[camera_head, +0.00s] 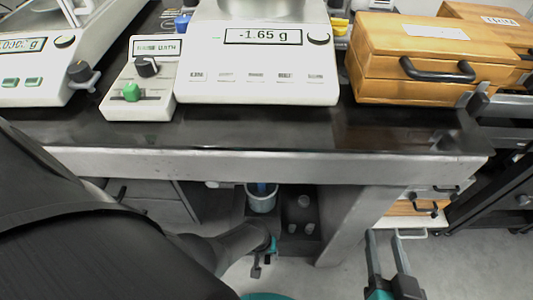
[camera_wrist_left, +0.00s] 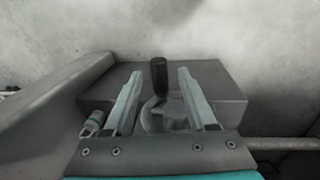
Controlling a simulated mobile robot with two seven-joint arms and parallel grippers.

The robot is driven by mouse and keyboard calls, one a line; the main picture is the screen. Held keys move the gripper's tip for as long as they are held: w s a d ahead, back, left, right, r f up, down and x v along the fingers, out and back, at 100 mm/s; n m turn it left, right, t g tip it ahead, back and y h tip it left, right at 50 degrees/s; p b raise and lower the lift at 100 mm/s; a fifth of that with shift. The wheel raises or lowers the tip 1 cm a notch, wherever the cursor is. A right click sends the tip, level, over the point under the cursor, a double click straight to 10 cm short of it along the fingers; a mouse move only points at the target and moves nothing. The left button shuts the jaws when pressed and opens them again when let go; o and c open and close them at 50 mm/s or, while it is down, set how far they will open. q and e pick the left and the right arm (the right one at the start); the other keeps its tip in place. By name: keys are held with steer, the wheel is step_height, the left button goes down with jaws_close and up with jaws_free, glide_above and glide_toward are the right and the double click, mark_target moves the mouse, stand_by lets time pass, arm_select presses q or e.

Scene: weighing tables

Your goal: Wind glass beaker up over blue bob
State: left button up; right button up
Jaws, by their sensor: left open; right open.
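The glass beaker (camera_head: 262,203) stands below the bench in the head view, in a dark recess. A blue piece, likely the blue bob (camera_head: 261,187), shows at its mouth; how deep it sits I cannot tell. My left gripper (camera_head: 262,259) is low, in front of and below the beaker. In the left wrist view its open fingers (camera_wrist_left: 160,80) stand either side of an upright black knob (camera_wrist_left: 159,74) on a grey crank-like part (camera_wrist_left: 163,113); contact is not clear. My right gripper (camera_head: 384,238) is open and empty, right of the bench leg.
A balance (camera_head: 257,92) reading -1.65 g stands on the bench (camera_head: 260,135). A control box with a green slider (camera_head: 137,108) is left of it, a wooden case (camera_head: 415,85) right. A dark block with grey weights (camera_head: 301,225) sits beside the beaker. Drawers (camera_head: 415,208) are near my right gripper.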

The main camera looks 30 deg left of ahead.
arm_select(q)
jaws_close()
stand_by(0.3)
stand_by(0.4)
steer(key=shift+d+f+g+y, duration=0.15)
steer(key=shift+g+y, duration=0.25)
steer(key=shift+y, duration=0.2)
steer(key=shift+f+g+y+b, duration=0.15)
steer(key=shift+g+y+b, duration=0.15)
steer(key=shift+y+b, duration=0.15)
steer(key=shift+s+y+b, duration=0.1)
steer(key=shift+y+b, duration=0.2)
steer(key=shift+y, duration=0.15)
steer(key=shift+a+g+y, duration=0.2)
steer(key=shift+g+y, duration=0.2)
arm_select(e)
steer(key=shift+s+a+r+m+t+y, duration=0.15)
steer(key=shift+s+a+r+t+y, duration=0.15)
steer(key=shift+t, duration=0.3)
steer(key=shift+s+a+r+m+t+y, duration=0.15)
steer(key=shift+a+r+t, duration=0.25)
steer(key=shift+t, duration=0.2)
steer(key=shift+s+a+r+m+t+y, duration=0.15)
steer(key=shift+a+r+t+y, duration=0.15)
steer(key=shift+t, duration=0.3)
